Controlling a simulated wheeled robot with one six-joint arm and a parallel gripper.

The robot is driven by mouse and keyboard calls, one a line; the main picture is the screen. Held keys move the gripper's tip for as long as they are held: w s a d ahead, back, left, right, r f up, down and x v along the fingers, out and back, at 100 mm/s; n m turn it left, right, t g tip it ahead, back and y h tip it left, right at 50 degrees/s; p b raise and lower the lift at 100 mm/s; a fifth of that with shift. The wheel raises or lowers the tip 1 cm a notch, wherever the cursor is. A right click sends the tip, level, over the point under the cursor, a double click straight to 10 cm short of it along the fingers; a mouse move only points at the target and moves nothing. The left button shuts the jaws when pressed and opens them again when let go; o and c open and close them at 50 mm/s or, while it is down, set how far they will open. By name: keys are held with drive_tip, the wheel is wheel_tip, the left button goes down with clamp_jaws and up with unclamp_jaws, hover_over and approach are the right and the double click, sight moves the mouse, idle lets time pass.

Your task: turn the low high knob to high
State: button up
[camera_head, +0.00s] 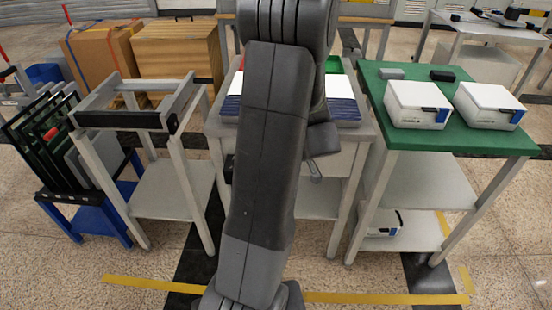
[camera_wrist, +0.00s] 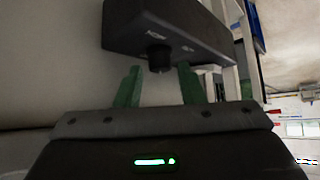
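In the wrist view, a dark box (camera_wrist: 200,30) has a short round black knob (camera_wrist: 159,57) on the face turned toward me. Faint white lettering sits on either side of the knob, too small to read surely. The knob's pointer direction cannot be made out. My gripper (camera_wrist: 159,76) is open, with one green finger to the left of the knob and one to the right. Gaps show between both fingers and the knob, and nothing is held. In the head view my arm covers the middle, and I cannot make out the knob there.
A green-topped table (camera_head: 458,138) with two white boxes (camera_head: 418,104) stands at the right. A grey frame stand (camera_head: 124,120) and a blue rack of panels (camera_head: 88,215) stand at the left. Floor is open in front.

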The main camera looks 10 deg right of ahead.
drive_tip(key=shift+x, duration=0.85)
drive_tip(key=shift+c, duration=0.4)
drive_tip(key=c, duration=0.6)
drive_tip(key=shift+f+b, duration=0.1)
drive_tip(key=shift+b, duration=0.25)
drive_tip(key=shift+b, duration=0.4)
